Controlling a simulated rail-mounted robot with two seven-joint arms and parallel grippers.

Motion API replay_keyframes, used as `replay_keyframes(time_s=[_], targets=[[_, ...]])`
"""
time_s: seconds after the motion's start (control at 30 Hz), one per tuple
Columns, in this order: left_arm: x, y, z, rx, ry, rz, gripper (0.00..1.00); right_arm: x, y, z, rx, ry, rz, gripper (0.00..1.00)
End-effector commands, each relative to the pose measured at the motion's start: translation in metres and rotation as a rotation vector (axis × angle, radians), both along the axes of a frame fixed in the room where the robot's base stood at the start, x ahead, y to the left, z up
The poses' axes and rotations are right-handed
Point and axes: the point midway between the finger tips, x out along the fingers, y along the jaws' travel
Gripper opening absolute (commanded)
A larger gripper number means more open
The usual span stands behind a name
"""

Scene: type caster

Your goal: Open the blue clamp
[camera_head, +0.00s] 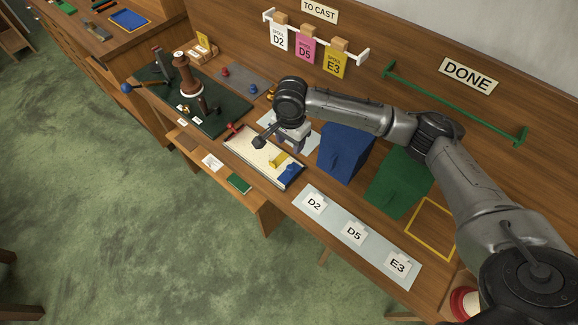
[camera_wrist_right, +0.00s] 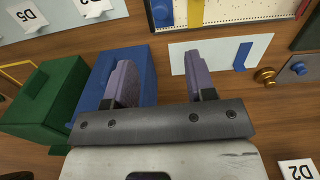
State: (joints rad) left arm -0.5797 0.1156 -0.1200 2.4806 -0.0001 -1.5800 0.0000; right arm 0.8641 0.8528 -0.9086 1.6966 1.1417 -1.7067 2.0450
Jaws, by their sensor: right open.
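A blue piece (camera_head: 291,172) sits at the right end of a cream tray (camera_head: 250,152), next to a yellow piece (camera_head: 279,160). It also shows at the top edge of the right wrist view (camera_wrist_right: 162,12). A separate blue bar (camera_wrist_right: 242,56) lies on a pale sheet (camera_wrist_right: 222,43). I cannot tell for certain which blue part is the clamp. My right gripper (camera_head: 291,146) is above the bench behind the tray. In the right wrist view its two fingers (camera_wrist_right: 161,80) are apart with nothing between them. My left gripper is not in view.
A blue box (camera_head: 345,152) and a green box (camera_head: 399,182) stand to the right of my right gripper. A labelled sheet (camera_head: 333,234) lies in front of them. A red-handled part (camera_head: 232,130) is at the tray's left end. A dark green board (camera_head: 215,118) holds tools.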

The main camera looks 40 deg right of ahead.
Motion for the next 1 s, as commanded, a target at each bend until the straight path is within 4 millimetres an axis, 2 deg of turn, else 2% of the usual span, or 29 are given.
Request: replay_keyframes(time_s=[0.17, 0.7, 1.0], targets=[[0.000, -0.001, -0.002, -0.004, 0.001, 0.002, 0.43, 0.000, 0.000, -0.013, -0.001, 0.000, -0.033, 0.50], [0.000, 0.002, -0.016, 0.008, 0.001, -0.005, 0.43, 0.000, 0.000, -0.107, -0.001, 0.001, -0.030, 0.50], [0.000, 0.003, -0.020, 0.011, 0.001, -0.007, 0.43, 0.000, 0.000, -0.134, -0.002, -0.001, -0.028, 0.50]])
